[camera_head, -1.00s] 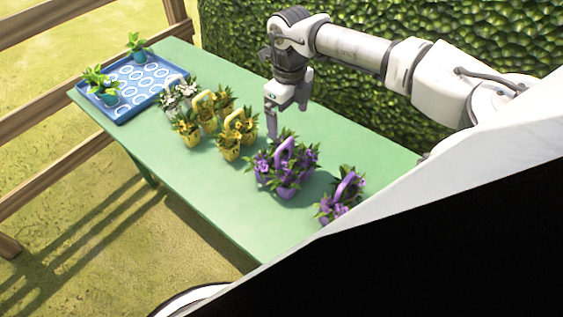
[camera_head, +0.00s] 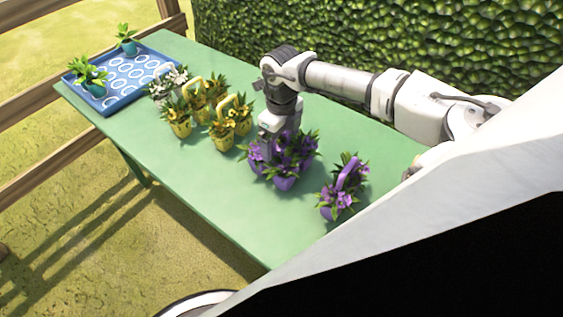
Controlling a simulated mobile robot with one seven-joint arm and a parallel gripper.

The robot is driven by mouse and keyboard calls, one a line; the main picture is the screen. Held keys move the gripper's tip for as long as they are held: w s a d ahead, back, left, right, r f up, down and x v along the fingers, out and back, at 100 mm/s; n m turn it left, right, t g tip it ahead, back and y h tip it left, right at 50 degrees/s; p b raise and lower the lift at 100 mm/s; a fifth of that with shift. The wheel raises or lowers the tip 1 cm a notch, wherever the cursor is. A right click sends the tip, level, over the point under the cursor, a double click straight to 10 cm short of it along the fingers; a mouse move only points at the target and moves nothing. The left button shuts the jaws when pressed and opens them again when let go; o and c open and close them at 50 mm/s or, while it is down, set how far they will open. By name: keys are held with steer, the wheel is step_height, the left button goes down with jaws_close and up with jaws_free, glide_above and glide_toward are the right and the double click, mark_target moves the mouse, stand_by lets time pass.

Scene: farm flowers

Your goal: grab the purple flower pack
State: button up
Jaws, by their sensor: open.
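A purple flower pack (camera_head: 284,182) with green leaves stands on the green table, right of the table's middle. A second purple flower pack (camera_head: 341,195) with a raised purple handle stands to its right, nearer the table's right end. My gripper (camera_head: 266,152) points down at the first pack, over its back left part, and hides its handle. The fingers are open. The fingertips overlap the flowers in the picture, and I cannot tell whether they touch the pack or sit around its handle.
The green table (camera_head: 200,185) also bears yellow flower packs (camera_head: 222,133) and a white one (camera_head: 165,82) to the left. A blue tray (camera_head: 110,100) with two potted plants is at the far left end. A hedge (camera_head: 400,40) stands behind; the table's front strip is bare.

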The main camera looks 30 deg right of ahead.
steer(key=c, duration=1.8)
steer(key=shift+c, duration=0.7)
steer(key=shift+r, duration=0.15)
